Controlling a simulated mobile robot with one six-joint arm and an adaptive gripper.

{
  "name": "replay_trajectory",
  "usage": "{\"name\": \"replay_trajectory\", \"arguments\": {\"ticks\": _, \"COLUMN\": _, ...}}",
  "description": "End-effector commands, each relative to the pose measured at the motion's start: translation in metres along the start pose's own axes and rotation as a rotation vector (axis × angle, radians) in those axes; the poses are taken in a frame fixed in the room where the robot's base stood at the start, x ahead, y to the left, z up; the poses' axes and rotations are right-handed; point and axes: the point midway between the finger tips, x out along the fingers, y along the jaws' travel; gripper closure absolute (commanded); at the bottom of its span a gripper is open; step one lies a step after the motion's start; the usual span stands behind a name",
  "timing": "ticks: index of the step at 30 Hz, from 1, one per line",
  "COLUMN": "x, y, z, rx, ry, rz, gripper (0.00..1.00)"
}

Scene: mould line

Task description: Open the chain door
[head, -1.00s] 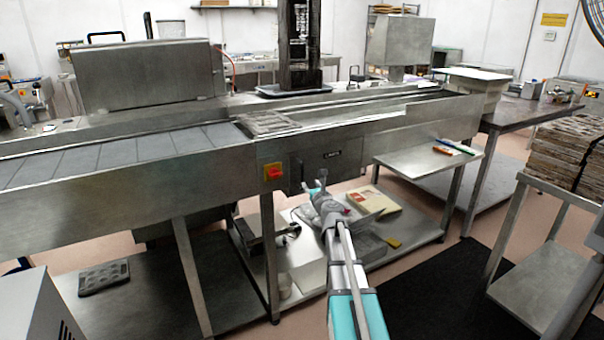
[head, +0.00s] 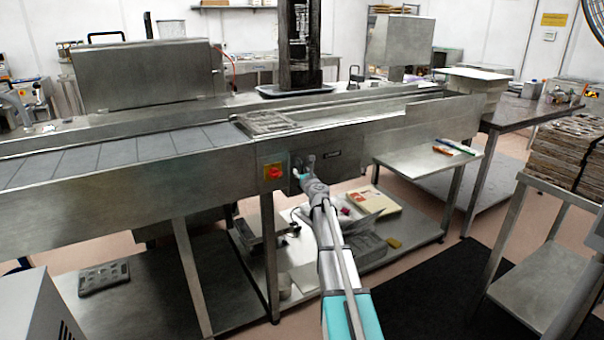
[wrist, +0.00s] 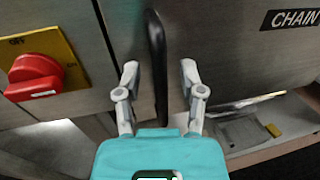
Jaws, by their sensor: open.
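The chain door (head: 335,160) is a steel panel on the front of the mould line, and it is closed. In the wrist view its face (wrist: 230,65) carries a dark label reading "CHAIN". A black upright bar handle (wrist: 157,65) stands near the door's left edge. My gripper (wrist: 159,75) is open, with one fingertip on each side of the handle's lower part. I cannot tell whether either finger touches it. In the head view my gripper (head: 302,172) is at the left part of the door and hides the handle.
A red rotary switch (wrist: 35,77) on a yellow plate sits just left of the door. A side shelf (head: 420,160) projects at the right. A lower shelf (head: 385,240) below holds boxes and trays. The black mat (head: 430,285) in front is clear.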

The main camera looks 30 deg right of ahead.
Motion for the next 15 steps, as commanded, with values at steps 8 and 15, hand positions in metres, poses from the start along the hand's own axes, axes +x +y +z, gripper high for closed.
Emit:
{"name": "replay_trajectory", "arguments": {"ticks": 8, "x": -0.0002, "y": 0.0, "z": 0.0, "rx": 0.0, "ry": 0.0, "rz": 0.0, "gripper": 0.58}}
{"name": "replay_trajectory", "arguments": {"ticks": 15, "x": -0.0003, "y": -0.0001, "z": 0.0, "rx": 0.0, "ry": 0.0, "rz": 0.0, "gripper": 1.0}}
